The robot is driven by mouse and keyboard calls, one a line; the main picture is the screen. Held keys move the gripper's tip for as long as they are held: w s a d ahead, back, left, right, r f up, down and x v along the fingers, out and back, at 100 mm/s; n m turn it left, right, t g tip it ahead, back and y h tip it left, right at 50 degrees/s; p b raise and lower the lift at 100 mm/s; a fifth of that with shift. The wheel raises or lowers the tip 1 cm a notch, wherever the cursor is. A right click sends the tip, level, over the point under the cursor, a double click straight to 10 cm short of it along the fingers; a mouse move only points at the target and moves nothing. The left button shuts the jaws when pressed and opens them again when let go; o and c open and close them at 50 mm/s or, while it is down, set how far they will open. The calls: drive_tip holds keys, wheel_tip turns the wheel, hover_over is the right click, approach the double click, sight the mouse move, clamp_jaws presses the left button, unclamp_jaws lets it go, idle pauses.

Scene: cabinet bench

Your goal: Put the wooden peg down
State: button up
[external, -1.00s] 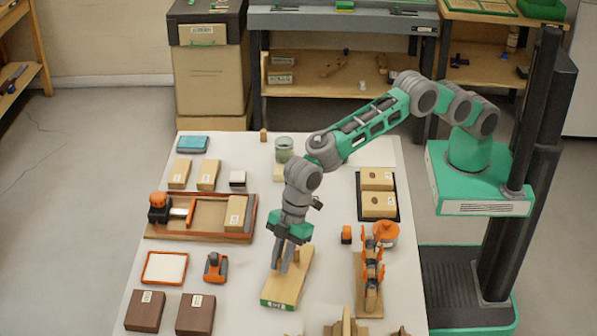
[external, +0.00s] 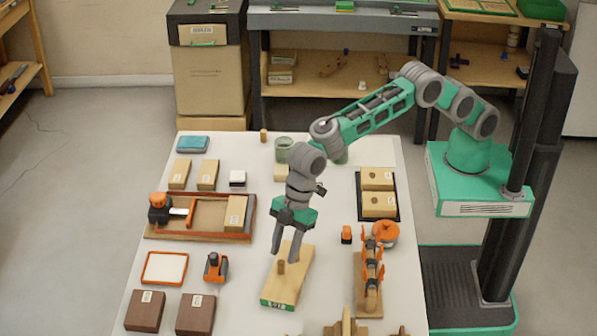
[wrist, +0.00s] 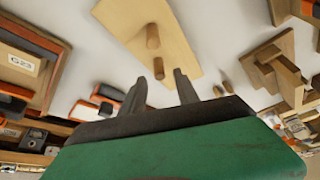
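The wooden peg (external: 282,267) stands upright on a pale wooden block (external: 291,284) with a green label on its front end. The peg also shows in the wrist view (wrist: 153,37), on the pale block (wrist: 125,14). My gripper (external: 286,252) is open and empty, with its fingers spread just above the peg and apart from it. In the wrist view my gripper's dark fingers (wrist: 160,82) have a clear gap between them. I cannot tell whether the peg sits in a hole or only on the block's surface.
A stand with orange clamps (external: 370,275) is close on the right. An orange-edged wooden tray (external: 205,211) lies to the left, and a small orange tool (external: 216,266) stands in front of it. Two brown boxes (external: 195,315) lie at the front left.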

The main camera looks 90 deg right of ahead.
drive_tip(key=v, duration=0.8)
drive_tip(key=s+d+r+m+t+h, duration=0.1)
drive_tip(key=s+d+r+m, duration=0.15)
drive_tip(key=d, duration=0.75)
drive_tip(key=s+d+r+m, duration=0.2)
drive_tip(key=s+d+r, duration=0.15)
drive_tip(key=d, duration=0.75)
drive_tip(key=s+d+f+m+h, duration=0.1)
drive_tip(key=s+d+f+m, duration=0.1)
drive_tip(key=s+d, duration=0.7)
drive_tip(key=s+d+f+m+h, duration=0.1)
drive_tip(key=s+d+f+m, duration=0.2)
drive_tip(key=s+d, duration=0.6)
drive_tip(key=shift+s+d+f+m+h+b, duration=0.3)
drive_tip(key=shift+s+d+m, duration=0.1)
drive_tip(key=shift+s+m, duration=0.4)
